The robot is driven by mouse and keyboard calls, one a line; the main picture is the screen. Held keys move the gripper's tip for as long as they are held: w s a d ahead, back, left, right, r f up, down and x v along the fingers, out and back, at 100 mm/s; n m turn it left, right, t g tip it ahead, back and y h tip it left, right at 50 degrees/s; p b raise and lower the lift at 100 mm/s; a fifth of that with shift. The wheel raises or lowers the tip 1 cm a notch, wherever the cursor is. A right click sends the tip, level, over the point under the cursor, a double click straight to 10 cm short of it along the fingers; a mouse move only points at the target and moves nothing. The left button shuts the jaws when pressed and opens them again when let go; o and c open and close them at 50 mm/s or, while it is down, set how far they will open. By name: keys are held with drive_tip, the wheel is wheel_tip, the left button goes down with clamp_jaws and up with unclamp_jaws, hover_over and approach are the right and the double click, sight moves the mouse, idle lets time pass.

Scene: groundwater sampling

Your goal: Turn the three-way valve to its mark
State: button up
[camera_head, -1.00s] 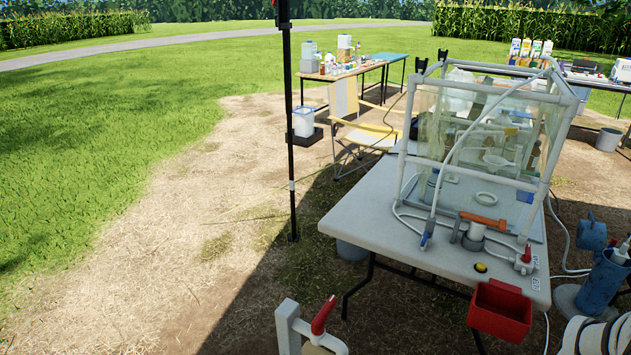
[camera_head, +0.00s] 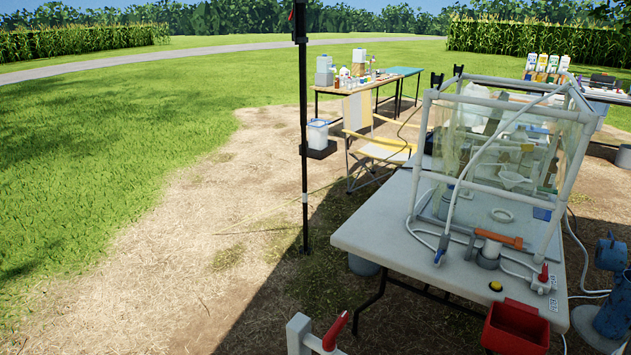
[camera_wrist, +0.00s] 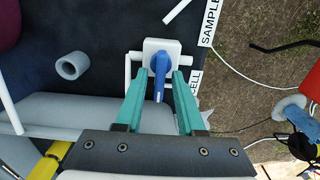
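In the wrist view, a three-way valve has a white square body (camera_wrist: 173,46) with pipe stubs and a blue lever handle (camera_wrist: 159,82) pointing toward my gripper. White labels reading SAMPLE (camera_wrist: 210,23) and CELL (camera_wrist: 194,84) stand beside it. My gripper (camera_wrist: 158,77) has two teal fingers, one on each side of the blue handle. The fingers are apart, with a visible gap to the handle on both sides. My gripper does not show in the head view.
The grey table (camera_head: 385,232) carries a white pipe frame (camera_head: 500,85) with clear sheeting and hoses. A red bin (camera_head: 514,327) hangs at its front edge. A grey ring (camera_wrist: 72,65) lies left of the valve. A black pole (camera_head: 304,140) stands left of the table.

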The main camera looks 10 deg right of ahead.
clamp_jaws()
drive_tip(key=m, duration=0.3)
drive_tip(key=shift+a+m, duration=0.15)
drive_tip(key=shift+m, duration=0.25)
drive_tip(key=m, duration=0.5)
drive_tip(key=shift+a, duration=0.25)
drive_tip(key=m, duration=0.6)
drive_tip(key=shift+a, duration=0.3)
drive_tip(key=m, duration=0.3)
drive_tip(key=shift+a, duration=0.2)
drive_tip(key=shift+o, duration=1.4)
unclamp_jaws()
